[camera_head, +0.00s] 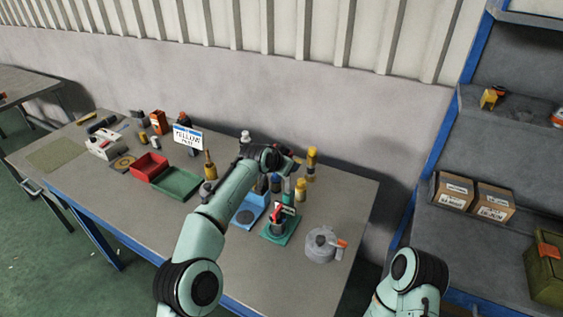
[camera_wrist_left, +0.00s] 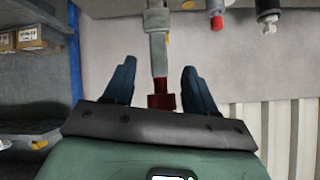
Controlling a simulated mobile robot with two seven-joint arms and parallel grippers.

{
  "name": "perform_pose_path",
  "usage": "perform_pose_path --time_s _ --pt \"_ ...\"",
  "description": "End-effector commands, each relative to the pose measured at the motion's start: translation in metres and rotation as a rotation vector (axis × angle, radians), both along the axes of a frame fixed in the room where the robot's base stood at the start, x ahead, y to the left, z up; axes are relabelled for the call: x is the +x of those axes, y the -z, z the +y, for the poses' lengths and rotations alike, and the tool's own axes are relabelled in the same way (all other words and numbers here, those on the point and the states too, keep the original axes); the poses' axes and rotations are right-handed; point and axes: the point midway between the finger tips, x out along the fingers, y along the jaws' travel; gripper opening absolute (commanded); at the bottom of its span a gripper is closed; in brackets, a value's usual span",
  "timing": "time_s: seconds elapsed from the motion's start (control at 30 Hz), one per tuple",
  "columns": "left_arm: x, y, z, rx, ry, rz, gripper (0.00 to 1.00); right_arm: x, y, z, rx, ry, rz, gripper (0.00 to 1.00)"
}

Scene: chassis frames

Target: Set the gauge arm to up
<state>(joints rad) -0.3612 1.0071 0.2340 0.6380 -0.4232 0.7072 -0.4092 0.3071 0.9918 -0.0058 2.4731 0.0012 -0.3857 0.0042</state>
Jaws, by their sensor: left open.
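A small fixture with red and white parts on a green base (camera_head: 280,236) stands on the bench at the right; it appears to be the gauge, partly hidden by my left arm. In the left wrist view a grey bar with a red end piece (camera_wrist_left: 161,101), apparently the gauge arm, lies between the two dark fingers. My left gripper (camera_wrist_left: 158,68) is open, with a visible gap on each side of the bar. I cannot tell whether a finger touches it. In the head view my left wrist hangs above the fixture. My right gripper is out of view.
A grey round device with an orange handle (camera_head: 323,245) stands to the right of the fixture. A blue tray (camera_head: 246,217), yellow bottles (camera_head: 311,163) and red (camera_head: 149,167) and green bins (camera_head: 176,184) are also on the bench. A shelf with boxes (camera_head: 453,192) stands at right.

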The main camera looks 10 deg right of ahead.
Motion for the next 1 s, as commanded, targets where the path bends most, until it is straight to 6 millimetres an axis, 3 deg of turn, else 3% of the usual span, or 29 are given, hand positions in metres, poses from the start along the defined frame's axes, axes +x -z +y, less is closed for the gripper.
perform_pose_path --time_s 0.3,0.53,0.7,1.0 --pt "-0.042 -0.032 0.027 -0.001 -0.001 0.002 0.56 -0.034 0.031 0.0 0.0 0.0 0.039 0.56" --pt "-0.072 -0.061 0.047 0.001 0.0 0.003 0.56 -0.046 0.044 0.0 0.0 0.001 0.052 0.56" --pt "-0.084 -0.073 0.055 0.002 0.0 0.005 0.56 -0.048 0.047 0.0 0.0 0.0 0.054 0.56" --pt "-0.086 -0.077 0.056 0.003 0.0 0.005 0.56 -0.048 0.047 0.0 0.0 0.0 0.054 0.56"
